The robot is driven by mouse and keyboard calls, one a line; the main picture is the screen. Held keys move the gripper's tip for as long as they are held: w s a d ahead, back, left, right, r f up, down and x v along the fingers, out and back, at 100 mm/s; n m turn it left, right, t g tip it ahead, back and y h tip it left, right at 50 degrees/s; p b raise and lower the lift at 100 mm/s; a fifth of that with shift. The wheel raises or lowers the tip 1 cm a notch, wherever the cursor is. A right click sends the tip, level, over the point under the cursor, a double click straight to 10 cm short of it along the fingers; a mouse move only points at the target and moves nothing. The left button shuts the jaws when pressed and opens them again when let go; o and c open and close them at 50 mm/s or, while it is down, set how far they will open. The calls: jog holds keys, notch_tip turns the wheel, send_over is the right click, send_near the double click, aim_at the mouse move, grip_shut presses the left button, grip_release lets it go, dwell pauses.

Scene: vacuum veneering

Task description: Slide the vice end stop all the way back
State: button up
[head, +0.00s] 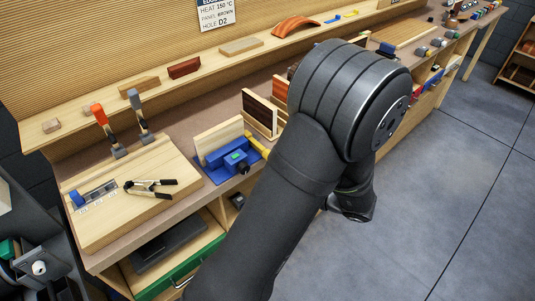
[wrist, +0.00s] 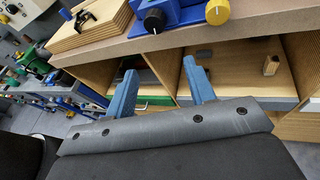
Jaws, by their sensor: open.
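The blue vice (head: 228,162) sits near the front edge of the bench, with a black knob, a small green part and a yellow handle (head: 257,146). A light wooden panel (head: 219,137) stands upright behind it. The vice also shows at the top of the wrist view (wrist: 180,14), with its black knob (wrist: 155,20) and a yellow round end (wrist: 217,12). I cannot tell which part is the end stop. My gripper (wrist: 158,68) is open and empty, its two blue-grey fingers below the bench edge and apart from the vice. My arm hides its fingers in the head view.
A thick board (head: 130,215) left of the vice carries black-handled pliers (head: 150,187) and a metal rule with a blue end. Two clamps, red-handled (head: 101,116) and grey-handled, stand behind. Upright panels are right of the vice. Open shelves (wrist: 235,72) lie under the benchtop.

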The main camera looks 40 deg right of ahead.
jog(key=s+d+f+m+t+h, duration=0.1)
jog(key=s+d+m+t+h, duration=0.3)
jog(key=s+m+h, duration=0.15)
send_near(256, 145)
jog(key=shift+n+h, duration=0.35)
jog(key=shift+n, duration=0.1)
jog(key=w, duration=0.3)
jog(key=w+d+f, duration=0.1)
jog(key=w, duration=0.1)
jog(key=shift+w, duration=0.2)
jog(key=shift+c, duration=0.2)
